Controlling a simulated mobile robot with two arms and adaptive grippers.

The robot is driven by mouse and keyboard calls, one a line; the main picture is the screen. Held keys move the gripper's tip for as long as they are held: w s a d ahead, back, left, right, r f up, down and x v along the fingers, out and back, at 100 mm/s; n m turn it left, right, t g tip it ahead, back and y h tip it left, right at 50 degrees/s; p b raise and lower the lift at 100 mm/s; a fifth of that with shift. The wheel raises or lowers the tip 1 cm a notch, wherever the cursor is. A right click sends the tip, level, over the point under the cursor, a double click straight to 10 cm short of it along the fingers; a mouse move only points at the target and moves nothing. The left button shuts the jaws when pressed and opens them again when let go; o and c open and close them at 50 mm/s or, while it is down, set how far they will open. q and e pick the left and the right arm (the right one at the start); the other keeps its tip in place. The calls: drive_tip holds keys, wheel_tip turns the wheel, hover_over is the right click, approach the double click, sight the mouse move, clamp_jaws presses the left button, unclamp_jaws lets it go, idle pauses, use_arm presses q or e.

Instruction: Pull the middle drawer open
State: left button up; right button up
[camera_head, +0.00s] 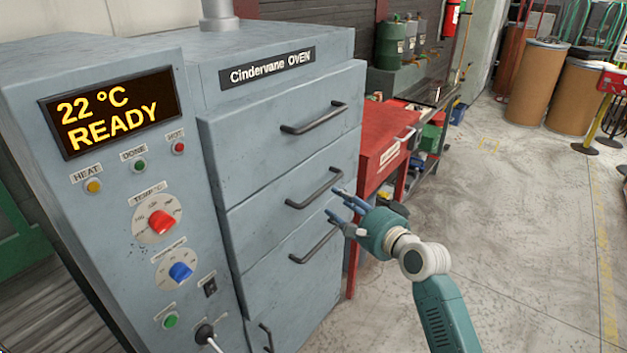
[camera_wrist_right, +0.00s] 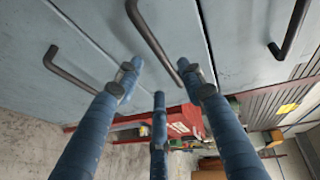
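The grey-blue oven (camera_head: 229,111) has three stacked drawers with dark bar handles. The middle drawer (camera_head: 256,202) looks closed. Its handle (camera_head: 315,190) slants across the front, and in the right wrist view the handle (camera_wrist_right: 153,38) runs just beyond and between my fingertips. My right gripper (camera_head: 341,203) has blue fingers spread apart at the right end of that handle, with nothing held. In the wrist view the gripper (camera_wrist_right: 157,80) is open, with one fingertip close to the handle's lower end; I cannot tell whether they touch. My left gripper does not show.
The top drawer handle (camera_head: 313,119) is above, and the lower drawer handle (camera_head: 315,245) is close below my fingers. Open concrete floor (camera_head: 530,220) lies to the right; brown drums (camera_head: 573,95) stand far back.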

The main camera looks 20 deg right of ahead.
sight(321, 192)
drive_tip(key=x, duration=0.9)
drive_tip(key=shift+w+a+f, duration=0.1)
drive_tip(key=shift+w+a, duration=0.1)
drive_tip(key=shift+w, duration=0.1)
clamp_jaws()
